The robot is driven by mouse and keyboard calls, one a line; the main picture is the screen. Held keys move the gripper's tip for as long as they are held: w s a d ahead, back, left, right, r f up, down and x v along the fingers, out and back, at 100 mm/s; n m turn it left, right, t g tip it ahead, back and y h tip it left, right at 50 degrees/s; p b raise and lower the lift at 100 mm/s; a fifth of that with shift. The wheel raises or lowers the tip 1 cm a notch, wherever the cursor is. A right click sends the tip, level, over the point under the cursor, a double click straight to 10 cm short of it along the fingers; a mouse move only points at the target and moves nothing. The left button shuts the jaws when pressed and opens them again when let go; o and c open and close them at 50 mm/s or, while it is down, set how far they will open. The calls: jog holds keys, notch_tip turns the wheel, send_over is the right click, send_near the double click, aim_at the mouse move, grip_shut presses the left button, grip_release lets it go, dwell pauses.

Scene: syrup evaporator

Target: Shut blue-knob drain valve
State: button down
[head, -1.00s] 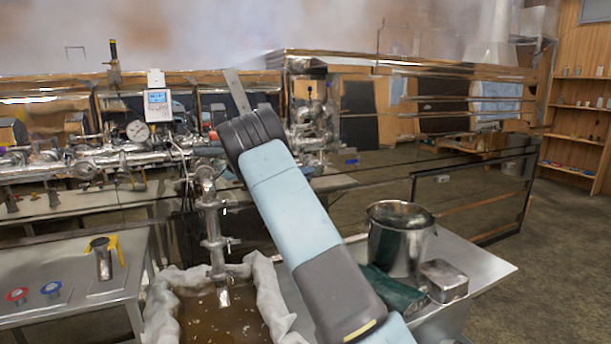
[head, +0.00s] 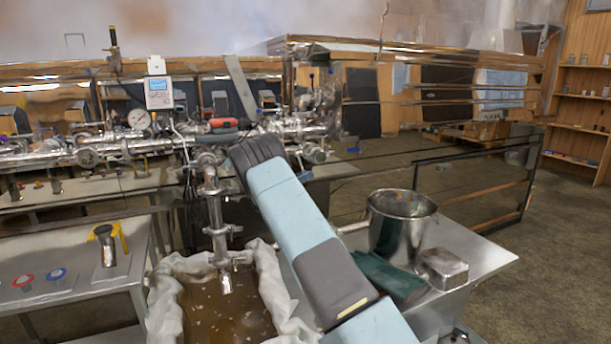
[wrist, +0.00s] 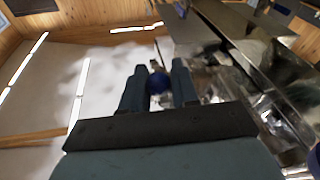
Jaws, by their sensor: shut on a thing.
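In the wrist view my gripper (wrist: 158,88) has its two dark fingers on either side of a blue knob (wrist: 158,82). The gripper is shut on this knob. What the knob is joined to is blurred beyond the fingertips, so I cannot tell how far it is turned. In the head view my arm reaches toward the metal pipework (head: 110,150), and its forearm hides my gripper and the knob. A vertical drain pipe (head: 215,205) hangs to the left of my arm, with its lower end over a cloth-lined tank (head: 165,305) of brown liquid.
A pressure gauge (head: 138,119) and a display box (head: 158,93) stand over the pipework. A red-and-black handled thing (head: 223,125) is close to my arm. A steel pot (head: 398,225), green cloth (head: 388,276) and metal box (head: 441,268) occupy the right table. Open floor is at right.

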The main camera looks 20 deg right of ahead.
jog(key=shift+w+f+m, duration=0.4)
jog(key=shift+w+m, duration=0.1)
jog(key=shift+m, duration=0.5)
jog(key=c, duration=0.9)
grip_release()
